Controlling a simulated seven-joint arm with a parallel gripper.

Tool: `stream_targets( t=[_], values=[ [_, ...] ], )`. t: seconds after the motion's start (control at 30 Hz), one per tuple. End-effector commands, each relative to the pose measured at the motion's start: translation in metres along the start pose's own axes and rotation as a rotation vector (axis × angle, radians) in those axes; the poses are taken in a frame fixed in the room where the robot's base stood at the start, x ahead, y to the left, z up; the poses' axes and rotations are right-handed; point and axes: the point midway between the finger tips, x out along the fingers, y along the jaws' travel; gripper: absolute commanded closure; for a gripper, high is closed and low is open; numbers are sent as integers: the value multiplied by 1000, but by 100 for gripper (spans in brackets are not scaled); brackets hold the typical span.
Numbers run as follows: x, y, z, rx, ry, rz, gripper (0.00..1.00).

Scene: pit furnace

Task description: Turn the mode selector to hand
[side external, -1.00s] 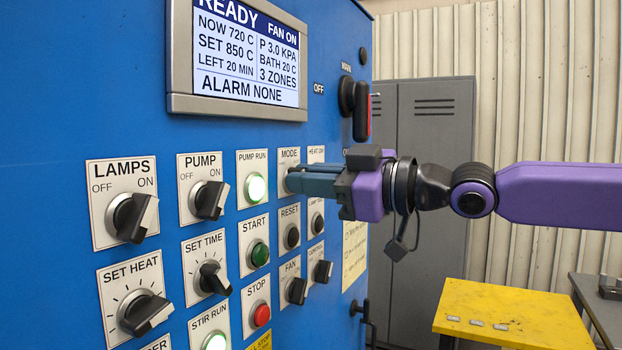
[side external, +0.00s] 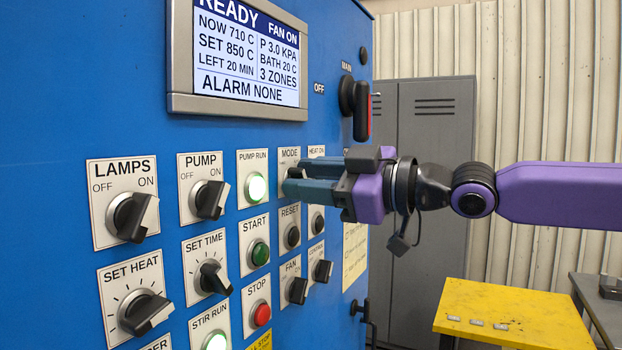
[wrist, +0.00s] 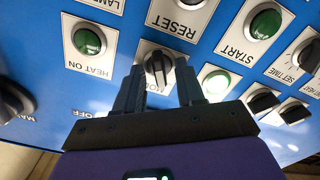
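The mode selector is a dark knob (wrist: 158,66) on a white plate marked MODE; its plate (side external: 289,154) also shows in the side view, with the knob largely behind my fingers. My gripper (side external: 290,181) is level with it and close to the panel. In the wrist view my gripper (wrist: 160,75) has its two fingers apart, one on each side of the knob, with gaps visible between them and it. The picture there is turned upside down, and the position words on the plate are too small or covered to read.
The RESET button (side external: 291,236) is just below, the PUMP RUN lamp (side external: 255,187) to the left and the HEAT ON lamp (wrist: 88,40) beside the selector. A yellow table (side external: 510,315) stands lower right.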

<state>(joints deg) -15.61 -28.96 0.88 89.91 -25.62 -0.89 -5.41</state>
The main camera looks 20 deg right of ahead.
Motion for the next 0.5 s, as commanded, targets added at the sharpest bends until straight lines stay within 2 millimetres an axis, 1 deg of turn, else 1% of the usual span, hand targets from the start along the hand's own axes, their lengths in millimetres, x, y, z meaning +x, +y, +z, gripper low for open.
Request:
stream_targets(
  t=[0.33, 0.5],
  values=[
    [-1, 0, 0, 2, 0, 0, 62],
    [-11, 0, -1, 2, 1, 0, 62]
  ],
)
